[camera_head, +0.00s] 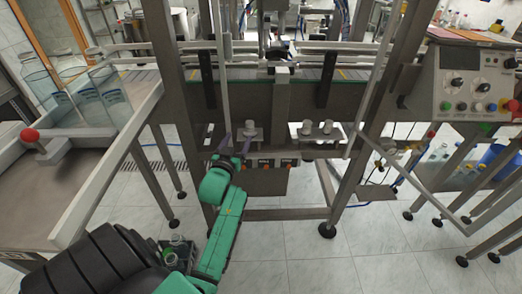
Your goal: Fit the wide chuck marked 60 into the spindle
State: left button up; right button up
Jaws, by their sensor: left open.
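My left arm reaches up from the bottom to a small shelf on the machine frame. My left gripper (236,146) is open beside the left part of that shelf, and its fingers are small and hard to make out. A small metal chuck (250,129) stands there, just right of the gripper. Two more metal chucks (307,127) (327,127) stand on the right plate. Labels below the shelf are too small to read, so I cannot tell which chuck is marked 60. The spindle (278,52) appears to be the dark round head above the conveyor. My right gripper is out of view.
A conveyor (345,75) crosses behind the shelf, between thick metal posts (170,60). A control panel (470,80) stands at the right. Open floor lies below the shelf.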

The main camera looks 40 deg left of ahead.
aim_at(249, 128)
pick_arm(q)
jog(key=w+f+b, duration=0.1)
jog(key=w+b, duration=0.1)
jog(key=w+a+f+b, duration=0.1)
jog(key=w+b, duration=0.1)
jog(key=w+a+f+b, duration=0.1)
jog(key=w+b, duration=0.1)
jog(key=shift+w, duration=0.4)
jog(key=b+x, duration=0.2)
jog(key=x, duration=0.3)
jog(key=shift+s+a, duration=0.1)
jog(key=shift+w+a+r+b, duration=0.1)
jog(key=shift+w+b, duration=0.25)
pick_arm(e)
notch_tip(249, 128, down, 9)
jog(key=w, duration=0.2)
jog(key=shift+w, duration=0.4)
